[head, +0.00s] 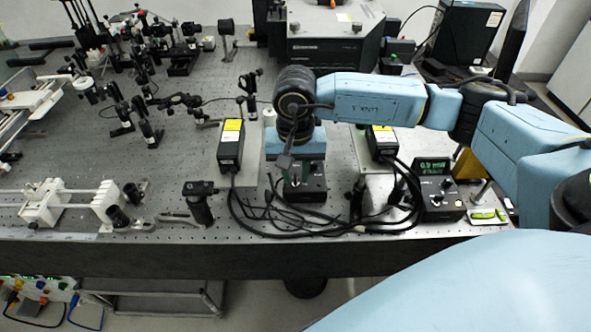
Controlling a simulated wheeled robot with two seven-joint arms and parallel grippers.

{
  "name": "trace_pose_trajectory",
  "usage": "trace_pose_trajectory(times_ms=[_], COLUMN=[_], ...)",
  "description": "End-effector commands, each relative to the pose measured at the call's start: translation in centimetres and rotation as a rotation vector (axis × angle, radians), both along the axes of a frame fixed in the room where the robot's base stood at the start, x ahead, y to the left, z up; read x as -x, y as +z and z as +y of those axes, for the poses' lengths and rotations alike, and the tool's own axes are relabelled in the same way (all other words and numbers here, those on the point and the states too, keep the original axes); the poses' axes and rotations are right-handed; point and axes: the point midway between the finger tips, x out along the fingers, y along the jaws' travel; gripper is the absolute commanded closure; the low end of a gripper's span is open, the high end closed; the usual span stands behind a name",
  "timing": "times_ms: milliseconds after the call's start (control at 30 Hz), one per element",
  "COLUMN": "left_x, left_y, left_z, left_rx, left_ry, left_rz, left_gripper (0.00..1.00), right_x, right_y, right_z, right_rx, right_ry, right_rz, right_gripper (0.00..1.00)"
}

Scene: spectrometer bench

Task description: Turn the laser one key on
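A black laser control box (307,191) sits near the front edge of the bench, with a small light-coloured knob or key on its face. My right gripper (287,163) points down at this box, at its upper left. My wrist and gripper hide the upper part of the box. The fingers are dark and small, so I cannot tell whether they are open or touch the key. A second control box (440,199) with a lit green display stands further right. I cannot read which box is laser one. My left gripper is not in view.
Two black laser heads with yellow labels, one at left (231,145) and one at right (382,144), flank the first box. Black cables (290,220) loop along the front edge. A dark post mount (198,203) stands left. Optics crowd the back left.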

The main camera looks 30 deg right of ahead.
Motion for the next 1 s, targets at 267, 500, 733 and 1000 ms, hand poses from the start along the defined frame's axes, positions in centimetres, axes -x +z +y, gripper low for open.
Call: trace_pose_trajectory(times_ms=[267,500,733,1000], left_x=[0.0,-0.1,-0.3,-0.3], left_y=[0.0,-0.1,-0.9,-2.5], left_z=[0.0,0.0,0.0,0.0], left_rx=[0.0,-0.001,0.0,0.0], left_ry=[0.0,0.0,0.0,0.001], left_rz=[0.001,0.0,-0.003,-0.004], left_gripper=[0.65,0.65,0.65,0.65], right_x=[0.0,0.0,0.0,0.0], right_y=[0.0,0.0,-0.1,-0.2], right_z=[0.0,0.0,0.0,0.0], right_rx=[0.0,-0.001,-0.003,-0.003], right_ry=[0.0,-0.013,-0.1,-0.317], right_rz=[0.0,-0.001,-0.002,-0.003], right_gripper=[1.0,1.0,1.0,1.0])
